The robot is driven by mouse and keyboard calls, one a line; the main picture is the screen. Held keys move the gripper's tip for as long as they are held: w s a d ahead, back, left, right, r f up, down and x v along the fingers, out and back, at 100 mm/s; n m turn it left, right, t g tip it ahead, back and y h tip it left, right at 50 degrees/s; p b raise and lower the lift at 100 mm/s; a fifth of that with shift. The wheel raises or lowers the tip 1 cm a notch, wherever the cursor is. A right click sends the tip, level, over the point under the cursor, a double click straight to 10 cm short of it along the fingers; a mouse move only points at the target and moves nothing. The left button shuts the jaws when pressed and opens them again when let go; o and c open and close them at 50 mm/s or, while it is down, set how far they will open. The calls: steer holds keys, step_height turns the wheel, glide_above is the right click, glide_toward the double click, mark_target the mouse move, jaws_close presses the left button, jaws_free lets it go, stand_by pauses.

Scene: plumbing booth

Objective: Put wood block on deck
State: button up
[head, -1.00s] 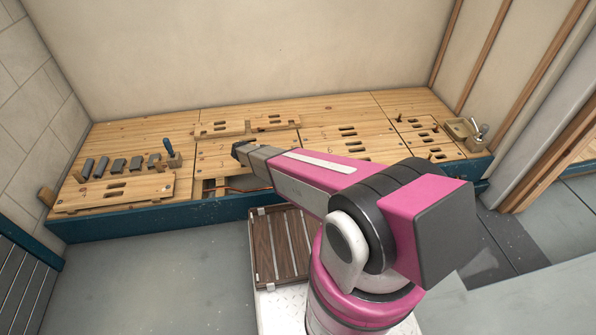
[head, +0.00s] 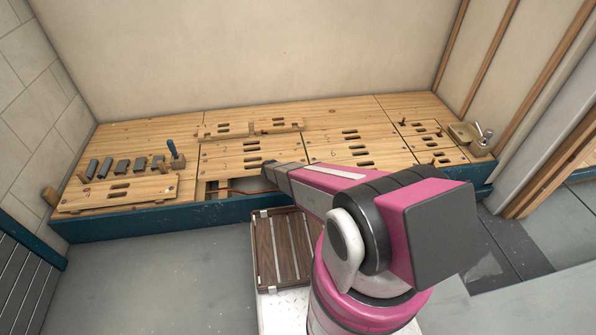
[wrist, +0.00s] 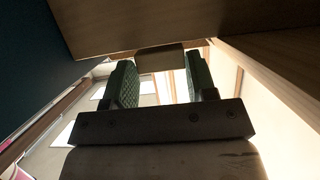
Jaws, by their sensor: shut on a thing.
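In the head view the dark end of my arm (head: 267,166) is over the front middle of the deck, and the block cannot be made out there. The deck (head: 222,165) is a run of pale numbered wooden panels with slots, on a teal frame. An opening (head: 222,190) in its front edge shows a copper-coloured pipe.
Several grey pieces (head: 122,166) and a blue-handled tool (head: 172,148) are at the deck's left. A small wooden box (head: 466,133) stands at the far right. A dark slatted panel (head: 282,248) lies on the pale surface in front. In the wrist view, boards (wrist: 275,85) are close around the fingers.

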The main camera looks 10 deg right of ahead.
steer(key=shift+f, duration=0.2)
steer(key=o, duration=0.9)
steer(key=shift+a, duration=0.1)
